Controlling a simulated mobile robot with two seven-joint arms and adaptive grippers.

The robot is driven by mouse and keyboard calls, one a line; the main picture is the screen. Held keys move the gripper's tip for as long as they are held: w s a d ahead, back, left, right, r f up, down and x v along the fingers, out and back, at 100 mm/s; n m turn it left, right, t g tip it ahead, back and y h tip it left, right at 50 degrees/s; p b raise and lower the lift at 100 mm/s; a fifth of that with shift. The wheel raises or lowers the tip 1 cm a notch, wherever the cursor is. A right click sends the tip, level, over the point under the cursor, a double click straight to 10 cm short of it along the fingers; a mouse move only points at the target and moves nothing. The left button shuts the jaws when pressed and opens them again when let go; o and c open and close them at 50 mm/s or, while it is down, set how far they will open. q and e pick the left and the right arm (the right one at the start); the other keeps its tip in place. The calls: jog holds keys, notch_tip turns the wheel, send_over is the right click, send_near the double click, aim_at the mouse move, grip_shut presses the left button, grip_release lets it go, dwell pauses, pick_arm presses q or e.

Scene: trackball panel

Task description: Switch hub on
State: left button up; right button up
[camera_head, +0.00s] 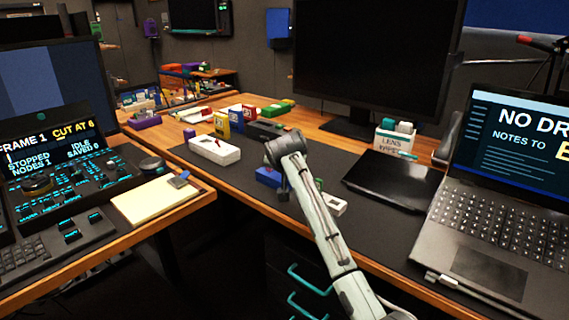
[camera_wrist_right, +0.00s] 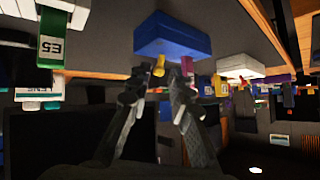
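No object is clearly labelled as the hub. A blue box (camera_head: 268,177) lies on the dark desk mat, partly hidden by my right arm. It also shows in the right wrist view (camera_wrist_right: 172,38), where the scene appears upside down, with small yellow and purple pieces near its edge. A white box (camera_head: 214,149) with a small red part on top lies to its left; it shows in the wrist view too (camera_wrist_right: 240,63). My right gripper (camera_wrist_right: 156,88) is open and empty, its fingers spread close to the blue box. Contact cannot be told. My left gripper is not in view.
A black tablet (camera_head: 394,181) and an open laptop (camera_head: 485,225) are farther right. A monitor (camera_head: 375,55) and several coloured small boxes stand behind. A control console (camera_head: 75,185) and notepad (camera_head: 155,198) are at left.

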jog(key=v, duration=0.9)
jog(key=shift+s, duration=0.15)
jog(key=shift+a, duration=0.1)
